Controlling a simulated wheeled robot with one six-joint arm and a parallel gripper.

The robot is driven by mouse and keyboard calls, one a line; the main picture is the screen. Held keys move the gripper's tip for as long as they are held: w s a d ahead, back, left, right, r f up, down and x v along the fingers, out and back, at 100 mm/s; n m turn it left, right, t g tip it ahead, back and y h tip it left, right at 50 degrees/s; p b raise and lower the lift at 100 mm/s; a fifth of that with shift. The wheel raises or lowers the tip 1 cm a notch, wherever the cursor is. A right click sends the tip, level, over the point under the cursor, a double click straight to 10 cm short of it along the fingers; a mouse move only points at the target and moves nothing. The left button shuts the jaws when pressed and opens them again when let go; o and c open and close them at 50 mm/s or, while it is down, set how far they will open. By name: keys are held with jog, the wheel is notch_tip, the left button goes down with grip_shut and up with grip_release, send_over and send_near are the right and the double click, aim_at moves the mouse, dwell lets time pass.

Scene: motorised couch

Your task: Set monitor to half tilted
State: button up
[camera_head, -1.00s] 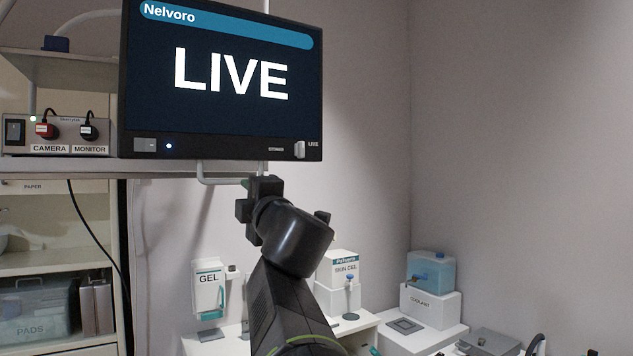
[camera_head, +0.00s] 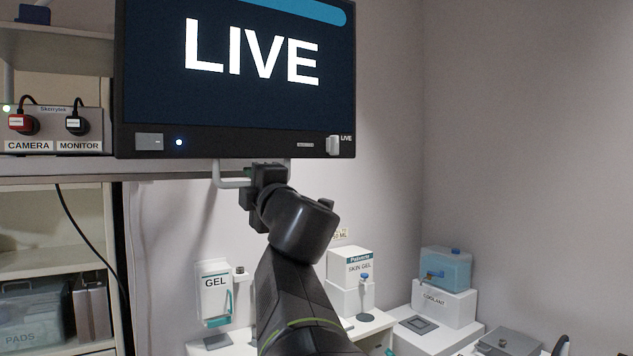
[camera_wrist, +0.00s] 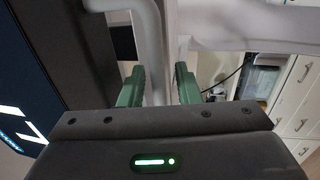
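The monitor (camera_head: 235,110) hangs at the top of the head view. It shows "LIVE" on a dark screen, and its top edge is cut off. Its exact tilt is hard to judge. A pale bent-bar handle (camera_head: 221,180) hangs below its lower edge. My gripper (camera_head: 254,171) is at the right part of this handle, just under the monitor. In the wrist view, my gripper's green fingers (camera_wrist: 158,82) stand apart, with the pale bar (camera_wrist: 154,55) running between them, nearer the left finger. I cannot tell whether it touches. The monitor's dark edge (camera_wrist: 70,50) shows at left.
A control box (camera_head: 50,128) with camera and monitor plugs sits on the left shelf. A gel dispenser (camera_head: 214,290), skin gel box (camera_head: 349,268) and coolant tank (camera_head: 446,268) stand low at the back. The right wall side is clear at monitor height.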

jog(key=shift+s+d, duration=0.1)
jog(key=shift+s, duration=0.05)
grip_shut()
